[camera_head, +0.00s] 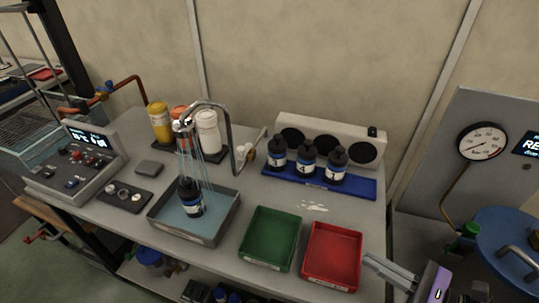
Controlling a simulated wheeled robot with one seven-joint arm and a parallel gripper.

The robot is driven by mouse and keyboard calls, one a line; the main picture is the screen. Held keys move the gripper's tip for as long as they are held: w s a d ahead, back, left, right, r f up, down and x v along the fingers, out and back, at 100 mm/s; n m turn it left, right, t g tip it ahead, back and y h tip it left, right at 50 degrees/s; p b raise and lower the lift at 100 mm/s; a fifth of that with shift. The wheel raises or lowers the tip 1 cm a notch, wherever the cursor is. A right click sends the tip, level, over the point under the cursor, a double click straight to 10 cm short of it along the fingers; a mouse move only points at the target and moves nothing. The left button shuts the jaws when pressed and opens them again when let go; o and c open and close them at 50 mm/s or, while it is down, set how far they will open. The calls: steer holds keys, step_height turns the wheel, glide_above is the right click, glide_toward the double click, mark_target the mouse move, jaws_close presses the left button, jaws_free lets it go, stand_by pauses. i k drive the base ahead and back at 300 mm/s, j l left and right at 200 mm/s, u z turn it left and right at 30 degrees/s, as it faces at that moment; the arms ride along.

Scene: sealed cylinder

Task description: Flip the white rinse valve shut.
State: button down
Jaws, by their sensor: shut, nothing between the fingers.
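A curved metal rinse pipe (226,112) stands at the back of the bench, and thin streams of water (193,158) fall from its head. A pale lever (257,141) slants up and right from a brass fitting (246,156) at the pipe's base; it looks like the rinse valve, though it is small and its exact colour is hard to tell. The water runs onto a dark bottle (190,197) in a grey basin (208,229). My gripper (368,260) is at the lower right, beside the red tray, shut and empty, well away from the lever.
A green tray (271,239) and a red tray (333,256) lie along the front edge. Dark bottles stand on a blue rack (290,182) right of the lever, before a white unit (330,136). White and yellow bottles stand behind the basin. A small puddle (314,207) lies on the bench.

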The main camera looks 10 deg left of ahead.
mark_target(241, 152)
steer(key=i+j, duration=0.8)
